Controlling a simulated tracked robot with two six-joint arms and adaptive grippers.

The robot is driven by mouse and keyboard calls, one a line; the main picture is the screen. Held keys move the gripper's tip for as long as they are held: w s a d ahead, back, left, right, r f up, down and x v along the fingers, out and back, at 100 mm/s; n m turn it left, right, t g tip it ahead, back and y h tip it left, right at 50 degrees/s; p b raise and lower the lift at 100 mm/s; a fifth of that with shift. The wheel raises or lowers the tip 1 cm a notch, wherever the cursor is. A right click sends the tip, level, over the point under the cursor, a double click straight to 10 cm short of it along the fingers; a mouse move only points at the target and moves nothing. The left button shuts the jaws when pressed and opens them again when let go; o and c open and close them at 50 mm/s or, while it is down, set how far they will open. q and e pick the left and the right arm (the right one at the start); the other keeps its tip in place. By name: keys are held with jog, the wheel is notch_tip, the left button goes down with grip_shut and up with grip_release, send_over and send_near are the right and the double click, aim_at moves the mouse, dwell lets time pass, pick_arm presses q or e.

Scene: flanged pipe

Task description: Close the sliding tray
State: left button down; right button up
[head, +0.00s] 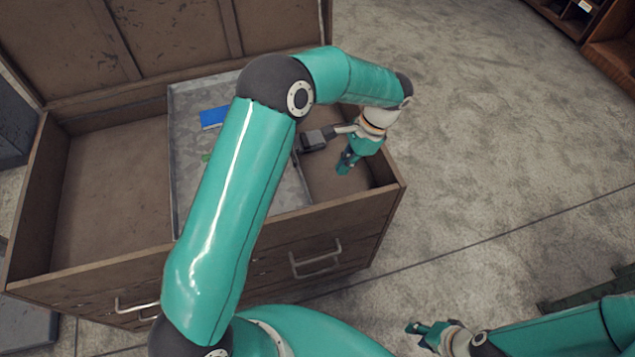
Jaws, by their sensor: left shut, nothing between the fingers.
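The sliding tray (188,112) is a grey metal tray inside the open brown chest (55,205). It sits right of the chest's middle, with bare floor on both sides of it. My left arm crosses over the tray and hides much of it. My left gripper (345,168) is shut and empty, pointing down in the chest's right part, to the right of the tray. I cannot tell whether it touches anything. My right gripper (416,331) is low at the front right, outside the chest, and its fingers are too small to read.
A blue object (213,117) lies in the tray, and a dark grey object (313,140) shows near its right edge. The raised lid (60,45) stands behind. Metal handles (316,262) are on the chest's front.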

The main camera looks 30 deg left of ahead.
pick_arm(q)
jog(key=s+a+f+p, duration=0.2)
jog(key=s+a+f, duration=0.2)
jog(key=f, duration=0.3)
jog(key=shift+s+a, duration=0.3)
jog(key=shift+s, duration=0.2)
